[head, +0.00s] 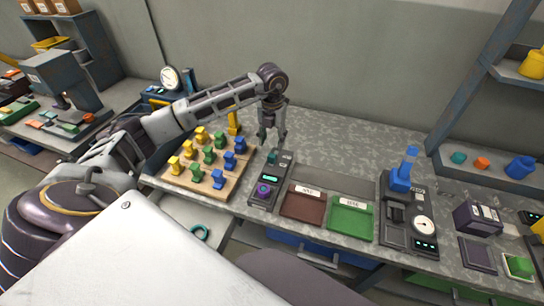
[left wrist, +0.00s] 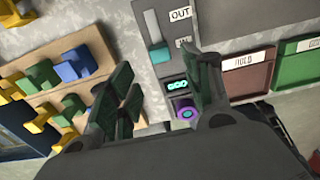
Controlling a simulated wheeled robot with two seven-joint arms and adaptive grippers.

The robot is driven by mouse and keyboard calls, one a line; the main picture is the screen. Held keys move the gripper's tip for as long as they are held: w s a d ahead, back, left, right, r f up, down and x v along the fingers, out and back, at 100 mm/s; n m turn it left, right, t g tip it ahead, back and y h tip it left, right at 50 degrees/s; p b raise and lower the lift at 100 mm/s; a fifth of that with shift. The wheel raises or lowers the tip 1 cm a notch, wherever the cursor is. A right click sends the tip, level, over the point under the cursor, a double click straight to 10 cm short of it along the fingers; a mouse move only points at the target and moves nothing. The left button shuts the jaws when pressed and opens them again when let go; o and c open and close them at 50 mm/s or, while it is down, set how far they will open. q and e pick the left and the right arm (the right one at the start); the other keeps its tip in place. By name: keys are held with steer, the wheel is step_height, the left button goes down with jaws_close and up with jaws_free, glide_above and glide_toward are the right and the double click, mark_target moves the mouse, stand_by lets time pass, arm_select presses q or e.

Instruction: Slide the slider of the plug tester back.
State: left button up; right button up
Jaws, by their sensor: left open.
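The plug tester (head: 259,200) is a dark grey box on the bench, with a lit green display (head: 270,178) and a round purple ringed piece (head: 264,189) near its front. Its teal slider (head: 272,157) also shows in the left wrist view (left wrist: 158,52). There it sits at the near end of a pale slot, beside the lower label, with "OUT" (left wrist: 180,14) at the far end. My left gripper (head: 272,141) is open and empty, pointing down above the tester's back end. The wrist view shows its fingers (left wrist: 165,72) apart, either side of the tester. My right gripper is not in view.
A wooden board (head: 164,186) with yellow, green and blue plugs lies left of the tester. A brown tray (head: 303,207) and a green tray (head: 349,220) lie to its right. A gauge device (head: 394,236) with a blue piece (head: 402,177) stands further right. The bench behind is clear.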

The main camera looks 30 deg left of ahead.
mark_target(272, 155)
arm_select(q)
step_height(272, 155, down, 7)
steer(key=shift+r, duration=0.1)
steer(key=shift+f, duration=1.1)
steer(key=shift+c, duration=0.4)
steer(key=c, duration=1)
jaws_close()
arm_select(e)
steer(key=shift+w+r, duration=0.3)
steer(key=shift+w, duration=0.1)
